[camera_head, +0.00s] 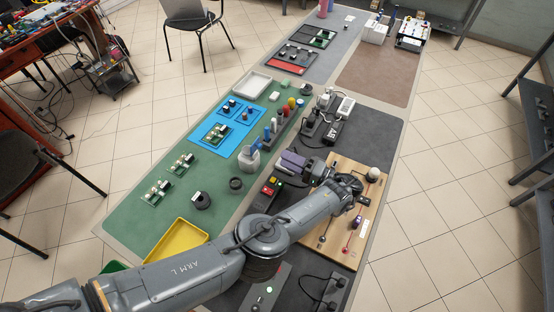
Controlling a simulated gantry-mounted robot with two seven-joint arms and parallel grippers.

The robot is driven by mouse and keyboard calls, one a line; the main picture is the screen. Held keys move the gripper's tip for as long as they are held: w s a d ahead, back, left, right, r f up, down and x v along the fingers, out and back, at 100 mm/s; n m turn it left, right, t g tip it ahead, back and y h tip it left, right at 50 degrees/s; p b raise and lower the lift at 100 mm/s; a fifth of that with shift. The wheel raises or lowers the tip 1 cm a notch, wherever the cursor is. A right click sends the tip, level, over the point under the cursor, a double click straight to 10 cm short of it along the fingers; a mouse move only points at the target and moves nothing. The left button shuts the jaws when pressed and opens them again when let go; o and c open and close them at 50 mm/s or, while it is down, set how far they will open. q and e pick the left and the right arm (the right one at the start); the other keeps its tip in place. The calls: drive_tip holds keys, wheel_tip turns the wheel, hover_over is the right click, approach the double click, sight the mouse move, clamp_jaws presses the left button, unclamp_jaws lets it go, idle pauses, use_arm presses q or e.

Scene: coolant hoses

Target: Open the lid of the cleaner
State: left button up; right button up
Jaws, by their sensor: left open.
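My left arm reaches in from the lower left, and my left gripper (358,192) is over the wooden board (345,172). Its jaws are open, seen small and dark, and I see nothing held between them. A small dark and white item with a purple-red tint (357,222) is on the board just below the gripper. A pale round knob (374,174) is at the board's upper right. I cannot tell for sure which item is the cleaner, nor make out its lid. My right gripper is not in view.
A yellow tray (177,240) is at the left front, and a blue mat (221,124) with small boards lies on the green mat. Bottles and tools (272,130) stand mid-table. A black box (333,131) is beyond the wooden board. The brown mat (378,77) is largely clear.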

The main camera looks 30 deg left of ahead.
use_arm(q)
drive_tip(key=d+b, duration=0.1)
drive_tip(key=d, duration=0.2)
drive_tip(key=shift+f+b, duration=0.1)
drive_tip(key=shift+b, duration=0.25)
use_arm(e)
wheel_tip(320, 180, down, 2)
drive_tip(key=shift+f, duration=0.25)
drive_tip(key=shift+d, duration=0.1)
